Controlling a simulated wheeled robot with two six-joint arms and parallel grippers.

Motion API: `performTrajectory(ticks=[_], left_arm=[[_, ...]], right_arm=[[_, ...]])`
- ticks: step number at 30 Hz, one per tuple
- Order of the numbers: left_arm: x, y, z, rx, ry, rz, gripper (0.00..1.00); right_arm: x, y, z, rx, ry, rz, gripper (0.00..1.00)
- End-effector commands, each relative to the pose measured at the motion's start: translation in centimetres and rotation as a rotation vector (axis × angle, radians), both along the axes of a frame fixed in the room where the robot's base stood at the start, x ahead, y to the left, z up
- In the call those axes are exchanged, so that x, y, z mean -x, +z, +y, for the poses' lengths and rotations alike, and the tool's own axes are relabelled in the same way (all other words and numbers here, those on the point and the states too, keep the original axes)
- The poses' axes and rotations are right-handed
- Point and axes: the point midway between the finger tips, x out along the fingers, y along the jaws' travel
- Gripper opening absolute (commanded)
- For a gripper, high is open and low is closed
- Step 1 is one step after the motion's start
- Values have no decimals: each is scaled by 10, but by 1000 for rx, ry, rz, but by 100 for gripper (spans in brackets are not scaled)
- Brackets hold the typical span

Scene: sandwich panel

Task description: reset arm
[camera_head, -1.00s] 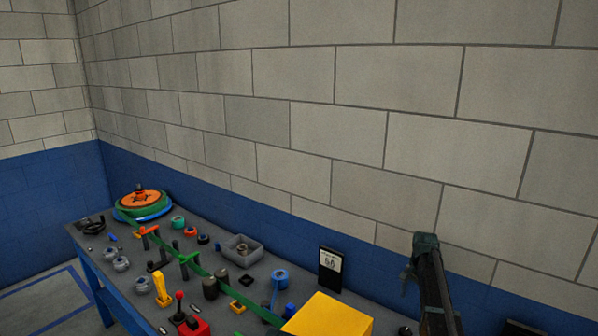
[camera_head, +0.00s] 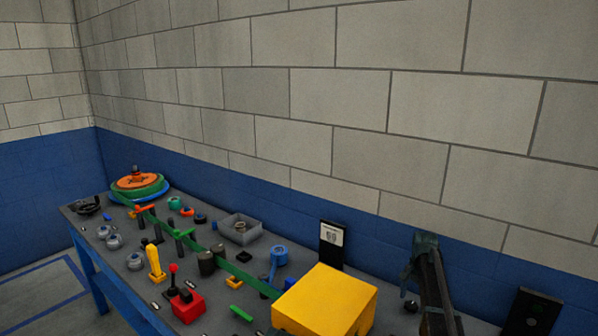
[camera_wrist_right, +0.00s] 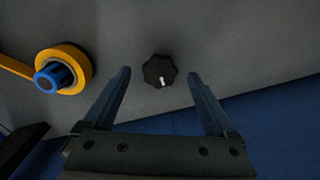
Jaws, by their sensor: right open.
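My right arm comes up from the bottom right of the head view, and its dark gripper (camera_head: 410,270) is above the right part of the table, near the wall. In the right wrist view my right gripper (camera_wrist_right: 159,74) has its two fingers spread apart with nothing held. A black lobed knob (camera_wrist_right: 160,71) with a white mark shows in the gap between the fingertips, apart from them. A small dark knob also shows below the gripper in the head view (camera_head: 411,306). My left gripper is not in view.
The grey table (camera_head: 215,290) holds a large yellow box (camera_head: 326,302), a red joystick box (camera_head: 187,305), a grey tray (camera_head: 240,239) and a green-orange disc stack (camera_head: 138,191). A black panel with a white label (camera_head: 332,238) stands by the wall. The wrist view shows an orange ring (camera_wrist_right: 75,58).

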Motion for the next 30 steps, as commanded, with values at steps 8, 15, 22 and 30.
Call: performTrajectory(ticks=[8,15,22,30], left_arm=[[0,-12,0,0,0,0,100],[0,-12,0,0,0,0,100],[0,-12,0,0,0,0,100],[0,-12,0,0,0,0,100]], right_arm=[[0,-12,0,0,185,0,91],[0,-12,0,0,430,0,91],[0,-12,0,0,616,0,91],[0,-12,0,0,715,0,91]])
